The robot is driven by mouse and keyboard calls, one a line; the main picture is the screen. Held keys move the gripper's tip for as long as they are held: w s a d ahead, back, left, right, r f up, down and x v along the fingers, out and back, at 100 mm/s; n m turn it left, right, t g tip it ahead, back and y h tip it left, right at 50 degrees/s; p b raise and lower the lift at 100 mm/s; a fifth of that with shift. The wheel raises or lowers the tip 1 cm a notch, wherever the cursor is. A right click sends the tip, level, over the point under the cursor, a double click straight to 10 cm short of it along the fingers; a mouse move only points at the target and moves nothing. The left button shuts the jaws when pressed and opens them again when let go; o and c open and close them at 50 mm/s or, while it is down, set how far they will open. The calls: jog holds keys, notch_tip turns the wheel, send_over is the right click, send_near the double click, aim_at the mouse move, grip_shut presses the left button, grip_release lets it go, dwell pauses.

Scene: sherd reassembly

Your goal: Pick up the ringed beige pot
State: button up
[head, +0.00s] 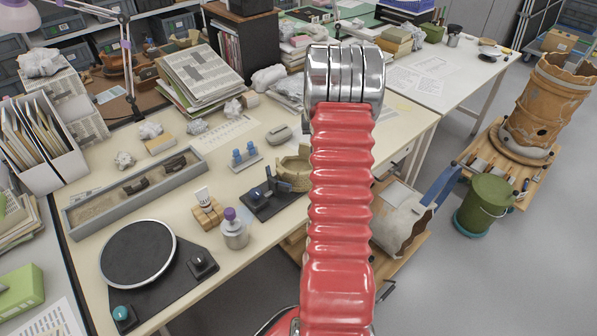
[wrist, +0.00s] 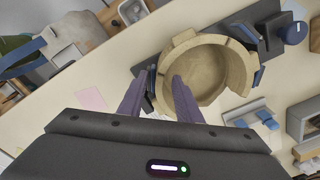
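The beige pot (head: 293,172) stands on the table in the head view, partly hidden behind my red arm. It has a stepped, broken-looking rim. In the wrist view I look down into the round, empty pot (wrist: 236,68), held in a dark stand with blue pads. My gripper (wrist: 156,80) shows two purple-grey fingers set apart, with nothing seen gripped. The left finger is outside the pot's left wall and the right finger overlaps the pot's opening. I cannot tell how high the fingertips are above the rim. My gripper is hidden in the head view.
Left of the pot are a black stand (head: 268,200), a purple-capped bottle (head: 234,232) and a turntable (head: 137,254). A small holder with blue pieces (head: 245,158) is behind. A large pale sherd vessel (head: 400,218) lies on a lower cart to the right.

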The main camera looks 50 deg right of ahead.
jog(key=shift+c, duration=0.7)
grip_shut()
jog(key=shift+r, duration=0.1)
dwell(0.9)
